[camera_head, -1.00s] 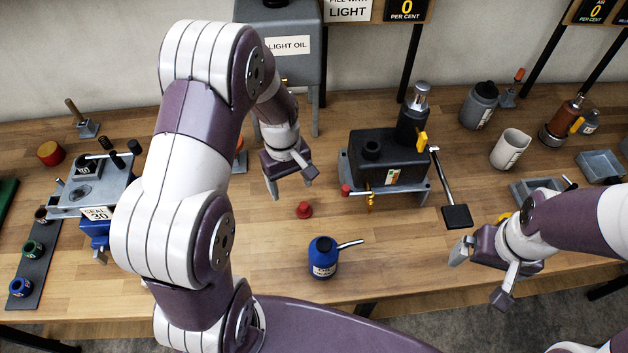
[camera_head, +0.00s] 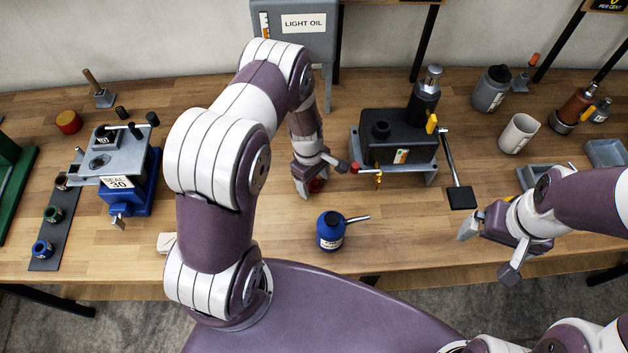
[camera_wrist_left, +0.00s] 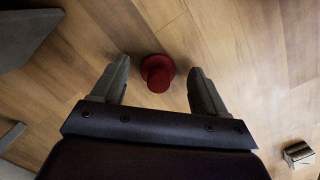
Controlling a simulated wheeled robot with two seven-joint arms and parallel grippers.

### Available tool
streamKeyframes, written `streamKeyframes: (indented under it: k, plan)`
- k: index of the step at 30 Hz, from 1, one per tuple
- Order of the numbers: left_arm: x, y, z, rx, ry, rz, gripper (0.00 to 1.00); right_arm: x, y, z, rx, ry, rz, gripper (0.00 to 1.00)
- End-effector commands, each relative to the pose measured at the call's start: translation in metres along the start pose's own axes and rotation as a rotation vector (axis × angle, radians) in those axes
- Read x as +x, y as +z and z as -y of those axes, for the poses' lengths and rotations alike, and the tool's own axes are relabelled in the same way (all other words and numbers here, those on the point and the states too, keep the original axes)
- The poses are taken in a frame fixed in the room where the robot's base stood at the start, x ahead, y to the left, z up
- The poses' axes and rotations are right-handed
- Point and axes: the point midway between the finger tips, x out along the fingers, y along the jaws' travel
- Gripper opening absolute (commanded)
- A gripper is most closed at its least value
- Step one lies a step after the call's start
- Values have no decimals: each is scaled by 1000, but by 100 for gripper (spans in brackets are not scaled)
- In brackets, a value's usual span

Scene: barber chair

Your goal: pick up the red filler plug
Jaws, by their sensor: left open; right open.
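The red filler plug (camera_head: 317,185) stands on the wooden bench, mostly hidden by my left gripper in the head view. In the left wrist view the plug (camera_wrist_left: 158,72) shows a round flange and knob. It sits between the two spread fingertips, with a gap to each side. My left gripper (camera_head: 310,188) is open, empty and pointing down, low over the plug; its exact height is hard to tell. My right gripper (camera_head: 470,225) is open and empty near the right front of the bench.
A black pump unit (camera_head: 398,150) with a red-ended bar stands right of the plug. A blue oil can (camera_head: 330,232) with a spout stands in front. The light oil tank (camera_head: 297,40) is behind. A blue-and-grey fixture (camera_head: 130,180) is at left.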

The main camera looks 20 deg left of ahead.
Motion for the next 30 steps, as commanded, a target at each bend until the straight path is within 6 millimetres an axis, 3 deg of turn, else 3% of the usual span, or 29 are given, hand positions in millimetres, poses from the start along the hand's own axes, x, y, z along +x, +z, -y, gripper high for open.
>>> streamKeyframes:
  k: [5, 7, 11, 14, 20, 23, 30]
  plan:
    - [1, 0, 0, 1, 0, 0, 73, 1, 0, 0, 0, 0, 1, 98]
    - [1, 0, 0, 1, 0, 0, 57, 1, 0, 0, 0, 0, 1, 98]
    - [1, 0, 0, 1, 0, 0, 15, 1, 0, 0, 0, 0, 0, 98]
    - [1, 0, 0, 1, 0, 0, 9, 1, 0, 0, 0, 0, 0, 98]
    - [-2, 0, -1, 1, 2, -1, 9, 1, 0, 0, 0, 0, 0, 98]
    - [-16, 1, -2, 3, 4, -1, 9, 5, 1, 0, 0, 0, 0, 98]
    - [-74, 8, -1, 3, 5, -2, 9, 16, 2, 0, 0, 0, 0, 98]
